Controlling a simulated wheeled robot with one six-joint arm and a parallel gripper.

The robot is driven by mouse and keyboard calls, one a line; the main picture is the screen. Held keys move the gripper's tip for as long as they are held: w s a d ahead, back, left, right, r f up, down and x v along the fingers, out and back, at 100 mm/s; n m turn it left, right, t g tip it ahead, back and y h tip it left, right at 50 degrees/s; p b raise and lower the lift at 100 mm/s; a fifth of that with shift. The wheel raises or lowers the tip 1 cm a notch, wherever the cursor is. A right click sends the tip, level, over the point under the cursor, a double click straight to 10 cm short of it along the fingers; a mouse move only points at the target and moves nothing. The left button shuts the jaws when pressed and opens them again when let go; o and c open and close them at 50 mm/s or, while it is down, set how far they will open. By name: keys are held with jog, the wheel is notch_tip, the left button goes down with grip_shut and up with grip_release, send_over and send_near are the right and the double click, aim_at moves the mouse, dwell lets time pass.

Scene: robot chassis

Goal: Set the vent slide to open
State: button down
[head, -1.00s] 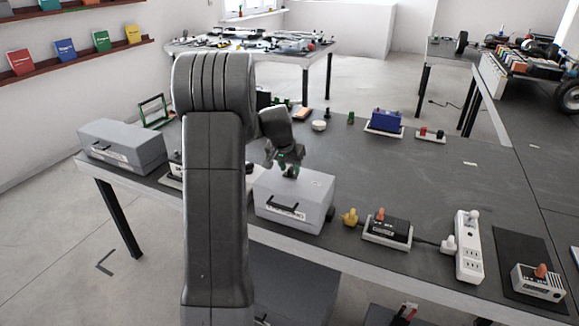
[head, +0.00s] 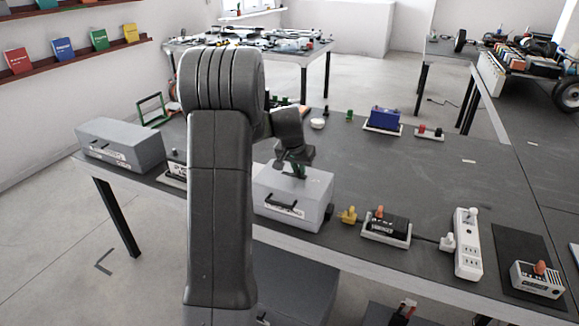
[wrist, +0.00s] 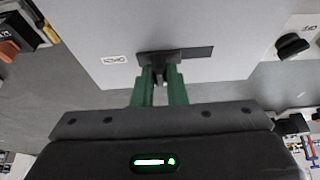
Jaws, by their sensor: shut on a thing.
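The vent slide (wrist: 190,53) is a dark strip on the top face of a light grey box (wrist: 100,25). A small label (wrist: 114,59), upside down and seemingly reading OPEN, lies just left of the strip in the wrist view. My gripper (wrist: 158,82) has green fingers closed on the slide's small dark knob (wrist: 158,76), near the strip's left part. In the head view my gripper (head: 296,170) is down on top of the grey box (head: 318,195), which has a black front handle (head: 282,204). The fingers partly hide the knob.
A yellow plug (head: 348,215), a black device with an orange knob (head: 387,227) and a white power strip (head: 467,243) stand to the right. Another grey box (head: 120,146) is at the left. The table's middle right is mostly clear.

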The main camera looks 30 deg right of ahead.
jog(key=shift+s+d, duration=0.3)
jog(key=shift+a, duration=0.1)
jog(key=c, duration=1.4)
grip_release()
jog(key=shift+s, duration=0.1)
jog(key=shift+c, duration=0.2)
jog(key=shift+r, duration=0.1)
jog(key=v, duration=1.3)
jog(key=shift+r+b, duration=0.25)
jog(key=shift+b, duration=0.2)
jog(key=shift+s+f, duration=0.1)
jog(key=p+x, duration=0.1)
jog(key=x, duration=1.2)
jog(key=shift+w+f, duration=0.2)
jog(key=shift+f, duration=0.1)
jog(key=shift+w+a, duration=0.25)
jog(key=shift+w, duration=0.1)
